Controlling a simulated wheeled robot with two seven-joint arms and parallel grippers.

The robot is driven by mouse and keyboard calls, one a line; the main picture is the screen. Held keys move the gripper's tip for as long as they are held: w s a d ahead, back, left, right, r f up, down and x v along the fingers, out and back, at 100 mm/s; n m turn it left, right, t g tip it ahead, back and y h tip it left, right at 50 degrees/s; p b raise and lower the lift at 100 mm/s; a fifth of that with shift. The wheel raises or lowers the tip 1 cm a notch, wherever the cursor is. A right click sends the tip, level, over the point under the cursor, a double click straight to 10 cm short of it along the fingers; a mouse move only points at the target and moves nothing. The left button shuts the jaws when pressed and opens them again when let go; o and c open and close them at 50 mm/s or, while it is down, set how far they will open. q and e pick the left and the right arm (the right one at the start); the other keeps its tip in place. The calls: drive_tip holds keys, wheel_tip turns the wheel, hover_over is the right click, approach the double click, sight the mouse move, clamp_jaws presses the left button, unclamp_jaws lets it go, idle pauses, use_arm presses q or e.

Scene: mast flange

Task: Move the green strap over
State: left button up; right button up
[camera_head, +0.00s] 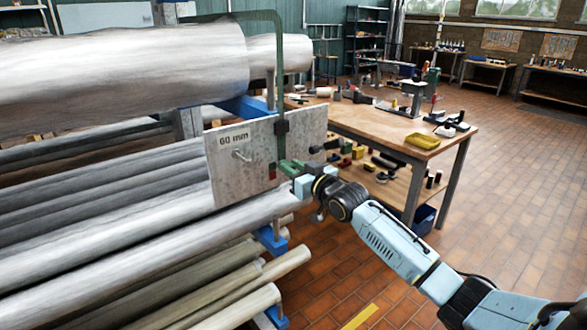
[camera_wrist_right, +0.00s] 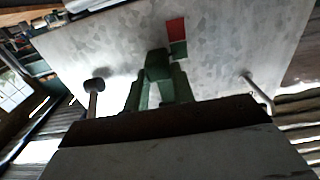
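The green strap (camera_head: 281,70) arches over the end of the big pipe at upper left and hangs down in front of the grey plate (camera_head: 228,168) marked "60 mm". A black fitting (camera_head: 282,127) sits on the strap. My right gripper (camera_head: 291,170) is at the strap's lower end, close in front of the plate. In the right wrist view the gripper's fingers (camera_wrist_right: 158,90) stand on both sides of a green block (camera_wrist_right: 158,64), apparently the strap's end, and look closed on it. My left gripper is not in view.
A grey lever (camera_head: 241,156) sticks out from the plate on the left, and a black knob (camera_head: 316,149) on the right. Stacked pipes (camera_head: 100,235) fill the left. A wooden workbench (camera_head: 375,122) with tools stands behind. The tiled floor at right is clear.

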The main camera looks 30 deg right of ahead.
drive_tip(key=o, duration=0.4)
drive_tip(key=shift+o, duration=0.2)
drive_tip(key=s+d, duration=0.1)
drive_tip(key=s, duration=1.2)
drive_tip(key=shift+s, duration=0.2)
